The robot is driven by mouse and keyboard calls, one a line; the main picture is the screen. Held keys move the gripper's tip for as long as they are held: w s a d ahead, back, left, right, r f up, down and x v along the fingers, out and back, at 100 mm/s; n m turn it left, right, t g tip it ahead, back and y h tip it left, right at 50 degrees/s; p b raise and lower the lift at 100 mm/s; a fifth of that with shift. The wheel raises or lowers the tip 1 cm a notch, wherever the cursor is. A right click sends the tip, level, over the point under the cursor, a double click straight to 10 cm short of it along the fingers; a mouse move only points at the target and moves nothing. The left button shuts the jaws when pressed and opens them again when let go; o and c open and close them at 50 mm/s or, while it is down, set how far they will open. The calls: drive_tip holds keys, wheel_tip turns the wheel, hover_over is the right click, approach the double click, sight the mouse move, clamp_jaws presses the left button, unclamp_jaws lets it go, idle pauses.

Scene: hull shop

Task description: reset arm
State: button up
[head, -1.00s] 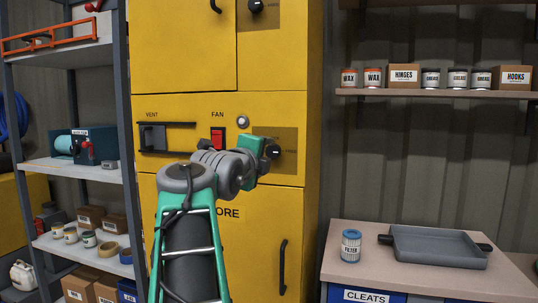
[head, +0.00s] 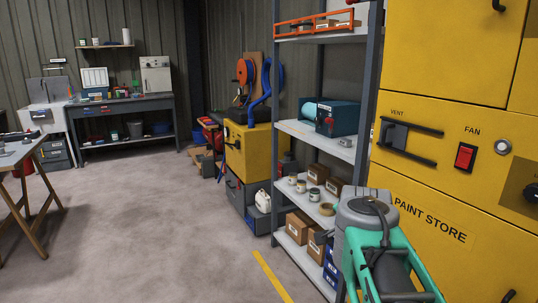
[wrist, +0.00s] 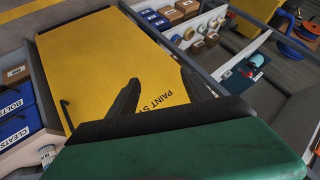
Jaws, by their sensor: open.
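My green and grey arm (head: 382,245) shows at the lower right of the head view, in front of the yellow paint store cabinet (head: 425,205). My gripper is out of sight in that view. In the wrist view my gripper (wrist: 160,77) has its two dark fingers spread apart, with nothing between them. Behind the fingers the cabinet (wrist: 95,60) appears tilted, with part of its lettering covered by a finger. The gap between fingers and cabinet is hard to judge. The cabinet carries a vent slider (head: 394,137) and a red fan switch (head: 465,157).
A grey shelf rack (head: 322,140) with boxes and tins stands left of the cabinet. Open floor (head: 150,230) lies at left, with a trestle table (head: 25,155) at its edge and a workbench (head: 122,104) behind. Blue bins (wrist: 15,125) show in the wrist view.

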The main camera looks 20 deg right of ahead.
drive_tip(key=s+a+f+n+g+y+p, duration=0.2)
drive_tip(key=s+a+n+p, duration=0.3)
drive_tip(key=a+n, duration=0.3)
drive_tip(key=s+a+f+n+g+y+p, duration=0.2)
drive_tip(key=s+a+f+n+y+p, duration=0.2)
drive_tip(key=a, duration=1.1)
drive_tip(key=s+n+p, duration=0.1)
drive_tip(key=s+n, duration=0.1)
drive_tip(key=n, duration=0.1)
drive_tip(key=shift+n+g, duration=0.3)
drive_tip(key=shift+n, duration=0.1)
drive_tip(key=shift+a, duration=0.1)
